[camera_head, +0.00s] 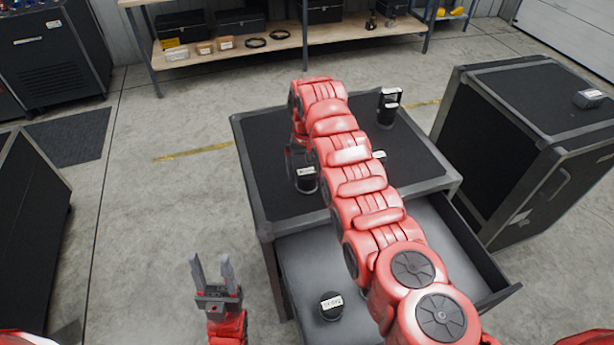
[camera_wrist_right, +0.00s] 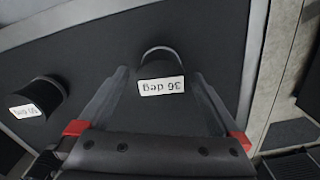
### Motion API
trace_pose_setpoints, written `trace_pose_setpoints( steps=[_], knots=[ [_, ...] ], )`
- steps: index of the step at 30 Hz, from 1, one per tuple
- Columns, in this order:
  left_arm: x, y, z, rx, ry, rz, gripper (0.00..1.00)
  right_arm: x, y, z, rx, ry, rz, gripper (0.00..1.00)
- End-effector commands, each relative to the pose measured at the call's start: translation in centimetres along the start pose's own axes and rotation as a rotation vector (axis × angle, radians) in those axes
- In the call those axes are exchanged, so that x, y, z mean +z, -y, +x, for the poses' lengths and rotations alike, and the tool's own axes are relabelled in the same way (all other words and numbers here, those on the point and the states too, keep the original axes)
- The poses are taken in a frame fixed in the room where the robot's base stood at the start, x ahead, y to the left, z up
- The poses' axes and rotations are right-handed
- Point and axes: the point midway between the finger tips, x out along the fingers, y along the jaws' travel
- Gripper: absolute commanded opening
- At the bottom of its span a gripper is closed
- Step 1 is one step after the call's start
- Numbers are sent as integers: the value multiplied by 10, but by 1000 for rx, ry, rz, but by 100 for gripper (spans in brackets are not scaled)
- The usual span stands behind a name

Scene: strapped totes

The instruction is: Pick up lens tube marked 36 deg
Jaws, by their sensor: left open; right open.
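The lens tube marked 36 deg (camera_wrist_right: 161,70) is a short black cylinder with a white label, standing on the black case top near an edge. My right gripper (camera_wrist_right: 160,80) is open, with its fingers on either side of the tube; I cannot tell whether they touch it. In the head view, a black tube with a white label (camera_head: 306,180) by the far end of my right arm seems to be the same one; my arm mostly hides the gripper there. My left gripper (camera_head: 211,266) is open and empty over the floor, left of the case.
Another labelled tube (camera_wrist_right: 38,97) stands to the left in the wrist view. A black item with white labels (camera_head: 388,108) is at the case top's far right. A tube (camera_head: 331,306) sits in the open drawer (camera_head: 300,262). A second case (camera_head: 535,100) stands to the right.

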Motion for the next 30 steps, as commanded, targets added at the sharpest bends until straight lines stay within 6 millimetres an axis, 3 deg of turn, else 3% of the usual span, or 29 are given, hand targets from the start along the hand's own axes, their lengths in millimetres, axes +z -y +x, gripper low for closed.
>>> trace_pose_setpoints(
  steps=[2,9,18,30],
  knots=[
    [-1,0,9,0,1,0,50,0,1,3,1,3,0,100],
    [-1,0,8,0,0,0,50,-1,2,27,0,0,0,100],
    [-1,0,8,0,1,0,50,-2,2,30,0,-2,0,100],
    [-1,0,8,0,0,0,50,-2,2,30,0,-2,0,30]
  ],
)
